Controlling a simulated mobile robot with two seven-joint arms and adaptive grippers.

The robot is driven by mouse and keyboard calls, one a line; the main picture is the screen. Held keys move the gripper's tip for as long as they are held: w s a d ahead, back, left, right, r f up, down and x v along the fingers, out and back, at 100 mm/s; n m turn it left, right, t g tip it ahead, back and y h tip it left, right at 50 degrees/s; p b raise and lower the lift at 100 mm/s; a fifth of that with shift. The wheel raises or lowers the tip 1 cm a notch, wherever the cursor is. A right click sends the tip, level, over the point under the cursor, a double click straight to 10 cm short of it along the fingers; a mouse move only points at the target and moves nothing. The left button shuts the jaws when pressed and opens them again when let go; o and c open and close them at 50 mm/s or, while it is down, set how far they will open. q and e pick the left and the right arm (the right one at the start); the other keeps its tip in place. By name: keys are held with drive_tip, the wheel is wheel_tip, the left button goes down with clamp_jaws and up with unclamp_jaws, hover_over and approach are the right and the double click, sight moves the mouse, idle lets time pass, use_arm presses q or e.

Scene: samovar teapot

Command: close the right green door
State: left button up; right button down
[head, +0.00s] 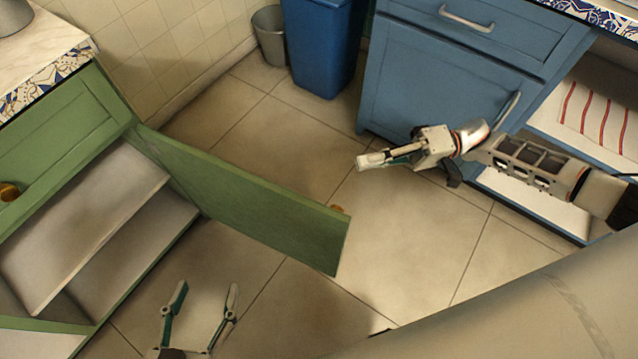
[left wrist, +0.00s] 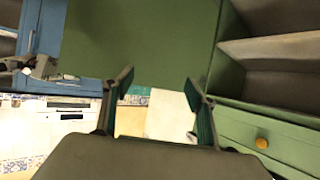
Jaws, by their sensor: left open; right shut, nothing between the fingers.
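The right green door (head: 250,200) stands wide open, swung out from the right side of the green cabinet (head: 70,130). Its far edge hangs over the floor, and a small orange knob (head: 337,208) shows just past its top edge. The door also fills the upper middle of the left wrist view (left wrist: 140,40). My left gripper (head: 207,287) is open and empty, on the inner side of the door, in front of the cabinet opening and apart from the door. My right gripper (head: 362,161) is shut and empty, beyond the door near the blue cabinet.
The cabinet has bare shelves (head: 85,225). A blue cabinet (head: 440,90) with a handle stands at the back right, beside an open compartment with a striped cloth (head: 600,115). A blue bin (head: 322,45) and grey bucket (head: 269,35) stand behind. Tiled floor (head: 410,245) is clear between.

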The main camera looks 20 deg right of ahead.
wheel_tip(320, 180, down, 3)
drive_tip(key=d+m+g, duration=0.1)
drive_tip(key=d, duration=0.1)
drive_tip(key=b, duration=0.1)
approach(309, 202)
drive_tip(key=w+a, duration=0.2)
drive_tip(key=a, duration=0.3)
drive_tip(key=shift+s+a+f+g, duration=0.35)
drive_tip(key=shift+s+f, duration=0.15)
drive_tip(key=shift+s, duration=0.15)
drive_tip(key=shift+a+r+m, duration=0.1)
drive_tip(key=shift+m, duration=0.2)
